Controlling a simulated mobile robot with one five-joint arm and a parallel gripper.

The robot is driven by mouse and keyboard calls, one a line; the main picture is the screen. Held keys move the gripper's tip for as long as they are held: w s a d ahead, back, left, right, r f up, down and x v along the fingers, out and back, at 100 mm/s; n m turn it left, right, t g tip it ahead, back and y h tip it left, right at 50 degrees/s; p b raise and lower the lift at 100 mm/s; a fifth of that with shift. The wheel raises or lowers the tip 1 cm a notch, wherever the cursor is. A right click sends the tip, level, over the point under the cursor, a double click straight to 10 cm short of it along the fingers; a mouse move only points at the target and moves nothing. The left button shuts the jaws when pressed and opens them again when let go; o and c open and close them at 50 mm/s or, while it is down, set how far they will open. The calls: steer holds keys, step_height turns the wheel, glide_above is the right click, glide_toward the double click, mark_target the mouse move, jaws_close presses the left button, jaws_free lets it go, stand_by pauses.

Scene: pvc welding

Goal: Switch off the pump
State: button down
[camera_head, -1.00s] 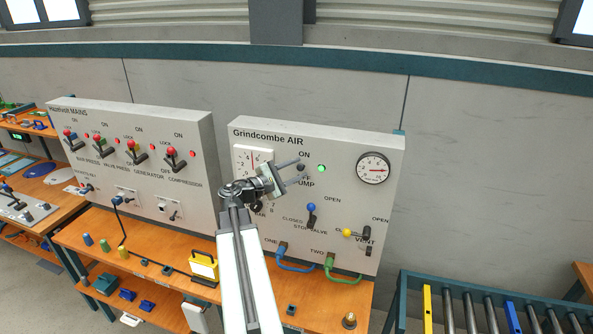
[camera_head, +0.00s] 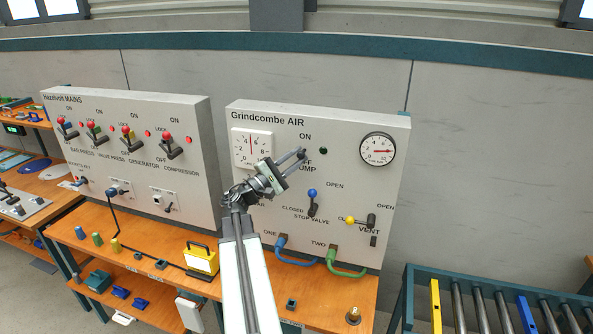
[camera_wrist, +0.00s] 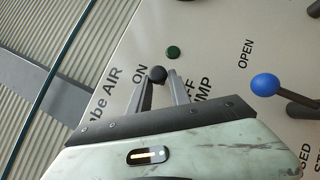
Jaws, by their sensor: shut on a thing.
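The pump switch has a black knob (camera_wrist: 157,74) beside the ON and OFF labels on the Grindcombe AIR panel (camera_head: 345,118). My gripper (camera_wrist: 163,82) is shut on the pump switch, with a finger on either side below the knob. In the head view, my gripper (camera_head: 300,156) reaches up to the switch from the lower left and hides most of it. The pump lamp (camera_head: 323,151) is dark green and unlit; it also shows dark in the wrist view (camera_wrist: 173,52). The switch's exact tilt is hard to tell.
The blue-knobbed stop valve (camera_head: 312,195) is below right of my gripper, with the yellow-knobbed vent (camera_head: 352,220) further right. A round gauge (camera_head: 377,149) is at upper right. The Hazelvolt MAINS panel (camera_head: 150,106) stands to the left.

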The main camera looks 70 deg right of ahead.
steer(key=m+g+b, duration=0.2)
steer(key=f+m+g+b, duration=0.1)
steer(key=m+g+b, duration=0.1)
steer(key=b, duration=0.1)
steer(key=d+f+m+g+h+b, duration=0.1)
steer(key=b, duration=0.2)
steer(key=shift+f+m+g, duration=0.1)
steer(key=shift+m+g, duration=0.3)
steer(key=shift+g, duration=0.3)
steer(key=c, duration=1.4)
jaws_free()
steer(key=shift+o, duration=0.2)
steer(key=b+v, duration=0.5)
steer(key=v, duration=0.3)
